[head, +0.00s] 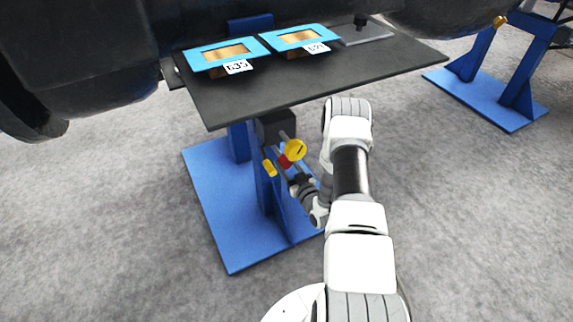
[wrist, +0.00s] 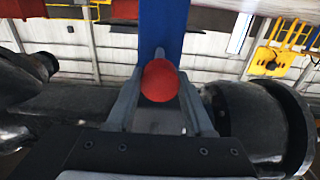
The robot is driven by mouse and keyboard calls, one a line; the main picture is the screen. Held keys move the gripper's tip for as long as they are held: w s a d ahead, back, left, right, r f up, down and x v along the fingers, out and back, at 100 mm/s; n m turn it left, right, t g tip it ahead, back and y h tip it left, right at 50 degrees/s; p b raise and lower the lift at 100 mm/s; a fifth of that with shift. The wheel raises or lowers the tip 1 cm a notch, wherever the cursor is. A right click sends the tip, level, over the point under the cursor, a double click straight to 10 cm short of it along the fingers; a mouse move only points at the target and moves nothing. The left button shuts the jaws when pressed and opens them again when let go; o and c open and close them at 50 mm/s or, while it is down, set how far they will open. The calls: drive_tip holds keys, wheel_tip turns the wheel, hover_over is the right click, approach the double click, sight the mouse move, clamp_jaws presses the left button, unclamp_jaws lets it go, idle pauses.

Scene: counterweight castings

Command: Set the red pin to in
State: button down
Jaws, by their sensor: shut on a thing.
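The red pin (wrist: 160,80) shows in the wrist view as a round red end between my gripper's two grey fingers. My gripper (wrist: 160,92) is shut on it. In the head view a small red part of the pin (head: 285,162) shows under the table's near edge, beside the blue stand's post. My gripper (head: 283,158) reaches it there from the lower right.
A yellow round knob (head: 295,150) and a yellow grip (head: 269,168) are close beside my fingers. The dark table (head: 300,85) overhangs them, with two blue-framed trays (head: 240,64) on it. The blue stand base (head: 222,225) is below.

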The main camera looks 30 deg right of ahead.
drive_tip(key=w, duration=0.9)
drive_tip(key=shift+w+a, duration=0.15)
drive_tip(key=shift+r, duration=0.1)
drive_tip(key=shift+c, duration=1.4)
unclamp_jaws()
drive_tip(key=shift+w, duration=0.15)
drive_tip(key=s+p, duration=0.5)
drive_tip(key=s, duration=1.2)
drive_tip(key=shift+s+d, duration=0.25)
drive_tip(key=shift+d, duration=0.05)
